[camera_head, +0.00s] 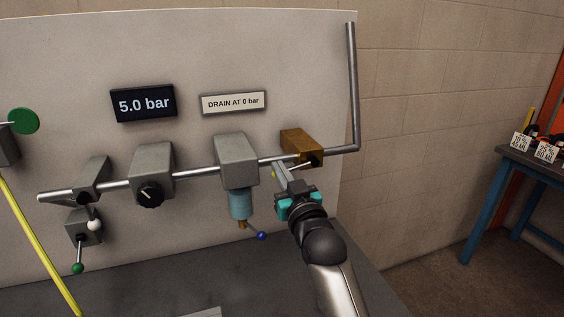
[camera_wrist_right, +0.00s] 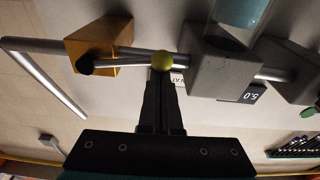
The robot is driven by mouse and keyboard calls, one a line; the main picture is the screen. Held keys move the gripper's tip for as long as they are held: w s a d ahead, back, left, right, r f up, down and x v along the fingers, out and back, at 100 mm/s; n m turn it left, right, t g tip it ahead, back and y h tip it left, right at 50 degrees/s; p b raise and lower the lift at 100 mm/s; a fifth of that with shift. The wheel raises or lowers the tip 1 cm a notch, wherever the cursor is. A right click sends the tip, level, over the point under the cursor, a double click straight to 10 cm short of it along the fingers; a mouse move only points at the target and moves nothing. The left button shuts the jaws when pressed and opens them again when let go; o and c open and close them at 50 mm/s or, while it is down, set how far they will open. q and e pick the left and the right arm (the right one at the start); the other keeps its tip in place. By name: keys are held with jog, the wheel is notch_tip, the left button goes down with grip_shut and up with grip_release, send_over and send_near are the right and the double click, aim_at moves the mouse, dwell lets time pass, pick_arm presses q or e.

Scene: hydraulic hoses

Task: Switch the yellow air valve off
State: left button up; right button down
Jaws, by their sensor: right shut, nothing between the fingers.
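The yellow air valve has a brass-coloured block body (camera_head: 302,143) on the pipe at the right end of the panel. It also shows in the right wrist view (camera_wrist_right: 98,42). Its lever runs from a dark pivot to a yellow ball (camera_wrist_right: 162,61), roughly along the pipe and pointing away from the pipe's bend. In the head view the ball (camera_head: 273,174) is small and partly beside my fingers. My right gripper (camera_head: 280,172) is shut and empty. In the wrist view its fingertips (camera_wrist_right: 161,78) are at the ball, touching or nearly so; I cannot tell which. My left gripper is out of view.
Left of the valve, a grey block with a blue bowl (camera_head: 241,205) and a blue-knobbed drain lever (camera_head: 262,236) hangs close by. A black regulator knob (camera_head: 149,193) is further left. A display (camera_head: 143,103) reads 5.0 bar. The bent pipe (camera_head: 354,90) rises at right.

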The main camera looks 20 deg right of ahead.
jog(key=d+f+n+g+y+p, duration=0.1)
jog(key=d+f+n, duration=0.6)
jog(key=n, duration=1)
jog(key=shift+w+f+n+g+y+p, duration=0.15)
jog(key=shift+f+n+g+y+p, duration=0.15)
jog(key=shift+f+y+p, duration=0.45)
jog(key=shift+f, duration=0.25)
jog(key=shift+a, duration=0.1)
